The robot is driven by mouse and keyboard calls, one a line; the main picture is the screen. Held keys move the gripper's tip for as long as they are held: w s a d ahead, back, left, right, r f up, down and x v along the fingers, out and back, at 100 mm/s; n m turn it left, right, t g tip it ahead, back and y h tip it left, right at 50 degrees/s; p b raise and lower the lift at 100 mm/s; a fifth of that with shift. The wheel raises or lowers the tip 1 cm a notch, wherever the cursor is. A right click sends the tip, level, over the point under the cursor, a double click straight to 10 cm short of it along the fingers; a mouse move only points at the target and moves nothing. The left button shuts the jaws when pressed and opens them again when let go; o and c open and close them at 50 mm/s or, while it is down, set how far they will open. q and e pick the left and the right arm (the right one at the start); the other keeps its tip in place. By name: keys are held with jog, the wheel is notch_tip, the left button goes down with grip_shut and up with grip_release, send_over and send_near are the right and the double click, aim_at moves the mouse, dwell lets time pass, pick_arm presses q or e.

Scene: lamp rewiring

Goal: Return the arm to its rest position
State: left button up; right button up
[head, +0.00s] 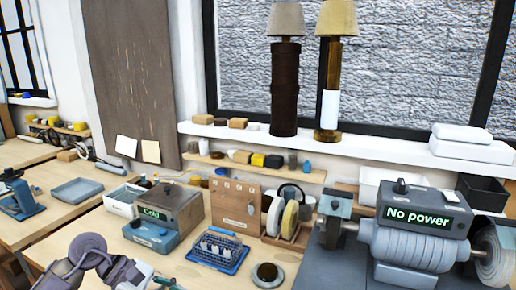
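My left arm (88,250) comes in at the bottom left, a grey jointed form low over the front of the bench. Its far end is cut off by the bottom edge, and small pale and teal parts show beside it. I cannot make out the fingertips or whether they hold anything. My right arm and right gripper are not in view.
A soldering station reading "Cold" (165,218) and a blue tray (217,254) stand close right of my arm. A grinding machine reading "No power" (415,235) fills the right. Two lamps (286,85) (331,80) stand on the sill. Some wood shows bare left of my arm.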

pick_arm(q)
jog(key=d+r+n+t+h, duration=0.35)
jog(key=d+r+h, duration=0.2)
jog(key=d, duration=0.35)
notch_tip(320, 180, up, 6)
jog(key=w+n+t+h, duration=0.2)
jog(key=n+t, duration=0.9)
jog(key=n, duration=0.4)
jog(key=s+a+f+n+y, duration=0.2)
jog(key=a+f+n+y, duration=0.6)
jog(key=n, duration=0.6)
jog(key=s+a+f+n+y, duration=0.2)
jog(key=a+f+n+y, duration=0.45)
jog(key=n+y, duration=0.55)
jog(key=s+d+f+n+g+h, duration=0.1)
jog(key=s+d+f+n+g, duration=0.1)
jog(key=s+f+n+g, duration=0.65)
jog(key=s+d+f+n+g+h, duration=0.1)
jog(key=s+f+n+g+h, duration=0.3)
jog(key=s, duration=1)
notch_tip(320, 180, down, 27)
jog(key=s+m+y, duration=0.1)
jog(key=m+y, duration=0.1)
jog(key=s+a+f+g, duration=0.1)
jog(key=s+a+f, duration=0.1)
jog(key=s+f, duration=1.4)
jog(key=shift+s+a+m, duration=0.3)
jog(key=shift+s+a, duration=0.1)
